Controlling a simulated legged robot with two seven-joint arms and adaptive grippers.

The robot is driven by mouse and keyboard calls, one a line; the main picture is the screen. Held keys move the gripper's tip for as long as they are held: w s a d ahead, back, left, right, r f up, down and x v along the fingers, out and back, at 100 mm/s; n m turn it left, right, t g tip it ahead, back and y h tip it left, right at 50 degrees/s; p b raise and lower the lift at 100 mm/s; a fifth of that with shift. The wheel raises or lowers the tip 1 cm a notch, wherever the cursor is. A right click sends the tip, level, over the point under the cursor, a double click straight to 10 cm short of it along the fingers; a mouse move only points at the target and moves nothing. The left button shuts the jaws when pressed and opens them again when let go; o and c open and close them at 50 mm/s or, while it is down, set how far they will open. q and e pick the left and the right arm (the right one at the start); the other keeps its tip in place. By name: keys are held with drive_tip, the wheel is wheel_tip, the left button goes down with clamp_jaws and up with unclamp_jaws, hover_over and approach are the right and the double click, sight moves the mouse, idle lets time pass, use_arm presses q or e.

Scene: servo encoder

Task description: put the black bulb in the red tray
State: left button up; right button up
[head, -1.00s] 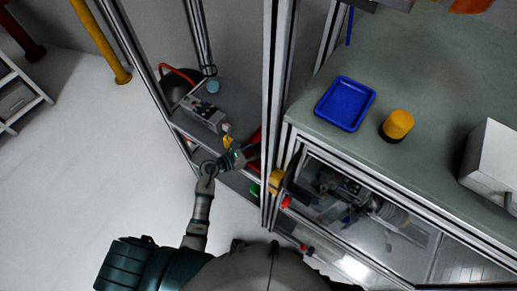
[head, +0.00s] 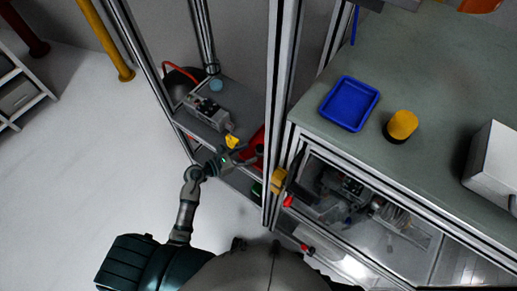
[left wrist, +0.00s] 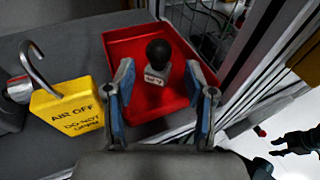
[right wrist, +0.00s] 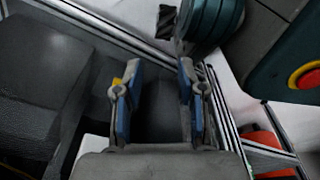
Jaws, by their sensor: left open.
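The black bulb (left wrist: 158,53) stands upright on a small grey labelled base (left wrist: 157,74) inside the red tray (left wrist: 120,45) in the left wrist view. My left gripper (left wrist: 162,92) is open and empty, its blue-padded fingers on the near side of the bulb and apart from it. In the head view the left gripper (head: 245,156) is at the red tray (head: 257,140), which is partly hidden by the frame post; the bulb cannot be made out there. My right gripper (right wrist: 157,95) is open in the right wrist view, with nothing seen between its fingers.
A yellow "AIR OFF" tag (left wrist: 68,107) with a metal hook stands left of the red tray. A metal post (head: 279,100) rises right beside the tray. A blue tray (head: 350,103) and a yellow-black cylinder (head: 402,125) sit on the right bench.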

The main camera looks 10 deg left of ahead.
use_arm(q)
drive_tip(key=v, duration=0.6)
idle(0.4)
